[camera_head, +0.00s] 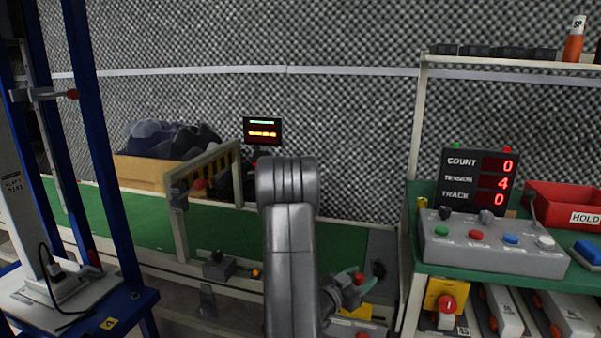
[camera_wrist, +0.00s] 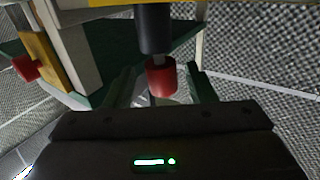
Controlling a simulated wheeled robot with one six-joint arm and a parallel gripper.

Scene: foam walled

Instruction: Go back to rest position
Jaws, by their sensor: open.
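My grey arm rises in the middle of the head view. My gripper (camera_head: 349,282) shows partly behind it, low and right of the arm, with greenish fingers. In the wrist view my gripper (camera_wrist: 160,82) is open, one green finger on each side. A red-ended black cylinder (camera_wrist: 161,76) appears between the fingers. I cannot tell whether it lies within their reach. The fingers are apart and nothing is seen clasped. Parts of the gripper are hidden by the arm in the head view.
A green bench (camera_head: 140,222) with a rail gate (camera_head: 206,185) is behind and left of my arm. A blue-framed stand (camera_head: 95,300) is at left. A control box (camera_head: 490,246), a counter display (camera_head: 480,180) and a red bin (camera_head: 560,208) occupy the right bench.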

